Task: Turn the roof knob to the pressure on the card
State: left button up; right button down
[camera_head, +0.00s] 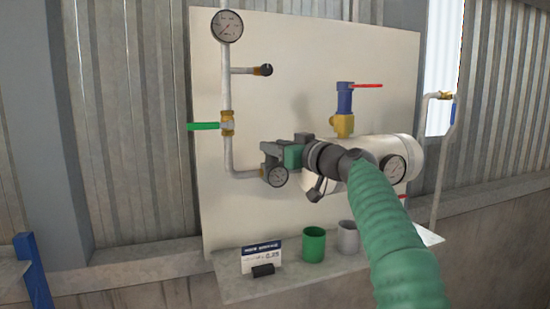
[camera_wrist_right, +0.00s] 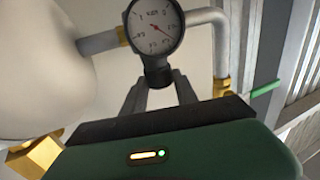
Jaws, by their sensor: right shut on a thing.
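My right gripper (camera_head: 268,152) reaches in from the right on a green-sleeved arm, at the pipe end left of the white tank. In the right wrist view its two grey fingers (camera_wrist_right: 159,80) are shut on a dark knob (camera_wrist_right: 157,74) just below a round gauge (camera_wrist_right: 155,27). The gauge's needle points to the lower right; its numbers are too small to read surely. In the head view this gauge (camera_head: 277,176) shows below the fingers, and the knob is hidden. The card (camera_head: 262,256) stands on the ledge and seems to read 0.25. My left gripper is not in view.
The white tank (camera_head: 403,150) carries a gauge and a blue-and-yellow valve (camera_head: 344,108) with a red lever. A green-handled valve (camera_head: 227,123) and a top gauge (camera_head: 227,26) sit on the left pipe. A green cup (camera_head: 314,245) and grey cup (camera_head: 348,237) stand on the ledge.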

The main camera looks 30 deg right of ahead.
jog(key=shift+w+d+f+n+y+p, duration=0.1)
jog(key=shift+d+f+n+y+p, duration=0.1)
jog(key=shift+n+y, duration=0.45)
jog(key=shift+d+f+n+y+p, duration=0.15)
jog(key=shift+n+y, duration=0.2)
jog(key=shift+y, duration=0.5)
jog(key=shift+a+g, duration=0.1)
jog(key=shift+g, duration=0.2)
jog(key=c, duration=1.2)
grip_release()
jog(key=shift+c, duration=0.2)
jog(key=shift+o, duration=1.4)
jog(key=shift+w, duration=0.3)
jog(key=b+v, duration=0.2)
jog(key=v, duration=0.3)
jog(key=b+v, duration=0.3)
jog(key=v, duration=0.3)
jog(key=b+v, duration=0.3)
jog(key=v, duration=0.2)
jog(key=shift+s+d+f, duration=0.15)
jog(key=shift+s+d, duration=0.1)
jog(key=shift+d, duration=0.1)
